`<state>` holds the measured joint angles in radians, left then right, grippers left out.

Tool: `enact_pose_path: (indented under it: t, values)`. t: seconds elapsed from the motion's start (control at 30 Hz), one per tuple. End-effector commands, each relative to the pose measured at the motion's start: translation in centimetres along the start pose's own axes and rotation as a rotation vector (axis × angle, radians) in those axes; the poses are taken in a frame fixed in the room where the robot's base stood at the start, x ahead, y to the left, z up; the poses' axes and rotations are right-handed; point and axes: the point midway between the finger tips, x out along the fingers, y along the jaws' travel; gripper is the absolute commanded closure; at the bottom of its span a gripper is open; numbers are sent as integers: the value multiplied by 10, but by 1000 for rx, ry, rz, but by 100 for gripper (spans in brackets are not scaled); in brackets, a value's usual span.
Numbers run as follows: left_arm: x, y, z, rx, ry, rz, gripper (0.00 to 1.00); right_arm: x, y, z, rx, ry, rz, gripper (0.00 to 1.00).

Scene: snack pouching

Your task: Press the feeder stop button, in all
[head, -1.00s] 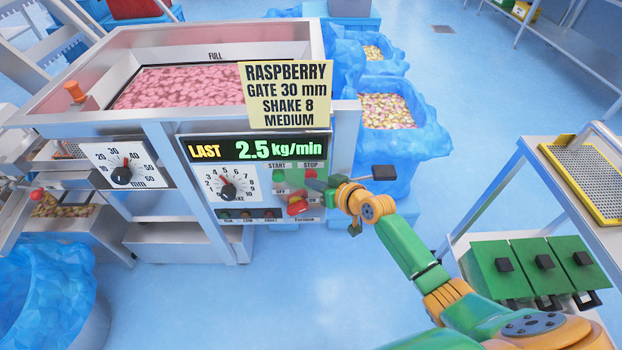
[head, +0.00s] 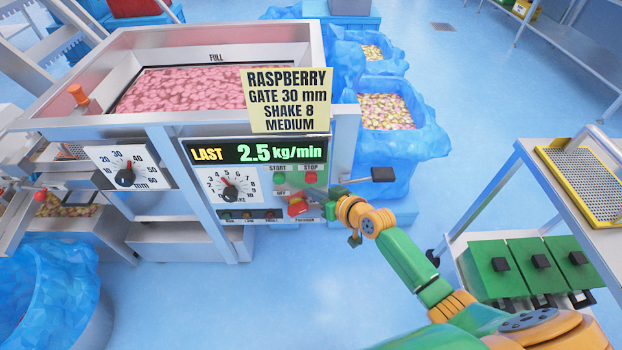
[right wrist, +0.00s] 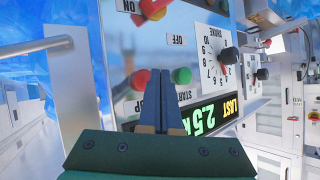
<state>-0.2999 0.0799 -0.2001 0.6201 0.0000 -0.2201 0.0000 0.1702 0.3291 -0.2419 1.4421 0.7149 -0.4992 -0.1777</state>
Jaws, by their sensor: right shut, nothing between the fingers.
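The red stop button (head: 311,177) sits under the STOP label on the feeder's front panel, right of the green start button (head: 279,178). My right gripper (head: 297,183) is shut and empty in front of the panel, its fingers pointing at the button area. In the right wrist view the panel appears upside down; the closed fingertips (right wrist: 160,74) overlap the gap between the red stop button (right wrist: 140,79) and the green start button (right wrist: 182,76). Whether they touch the panel I cannot tell. My left gripper is not in view.
The display (head: 256,152) reads LAST 2.5 kg/min. A shelf with green boxes (head: 536,262) stands at right. The floor between is clear.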

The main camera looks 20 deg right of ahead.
Motion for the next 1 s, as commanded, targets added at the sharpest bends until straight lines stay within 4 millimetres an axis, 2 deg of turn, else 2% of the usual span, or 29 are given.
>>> enact_pose_path:
  t: [0.03, 0.1, 0.4, 1.0]
  values:
    - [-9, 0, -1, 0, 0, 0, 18, -6, -4, -1, 1, -2, -1, 100]
    - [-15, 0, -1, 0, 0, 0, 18, -11, -8, 2, 1, -2, -1, 100]
    - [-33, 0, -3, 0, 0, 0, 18, -30, -21, 18, 1, -1, -1, 100]
    - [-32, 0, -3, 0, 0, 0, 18, -31, -23, 21, 0, 1, 0, 100]
